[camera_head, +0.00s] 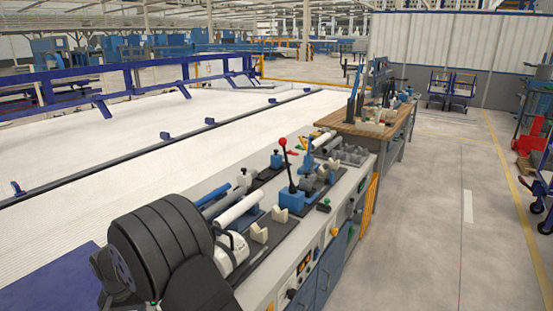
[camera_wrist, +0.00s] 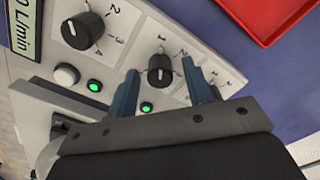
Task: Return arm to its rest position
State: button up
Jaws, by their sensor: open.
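My gripper (camera_wrist: 163,88) shows in the wrist view with its two blue-grey fingers apart and nothing held between them. A black dial knob (camera_wrist: 160,70) on a light grey control panel lies behind the gap; I cannot tell how far away it is. In the head view my dark arm fills the lower left, and I cannot make out the fingers there. A white pipe (camera_head: 240,207) lies on the bench (camera_head: 262,291) beside a blue pipe (camera_head: 208,194). Another white pipe (camera_head: 323,139) lies farther back.
A red-knobbed lever (camera_head: 283,142) stands on the bench. A wooden-topped table (camera_head: 345,118) stands beyond it. The wrist view shows another knob (camera_wrist: 82,30), a white button (camera_wrist: 66,76) and a red tray (camera_wrist: 265,20) on a blue surface.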

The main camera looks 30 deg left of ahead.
jog(key=shift+m, duration=0.7)
jog(key=shift+r, duration=1.4)
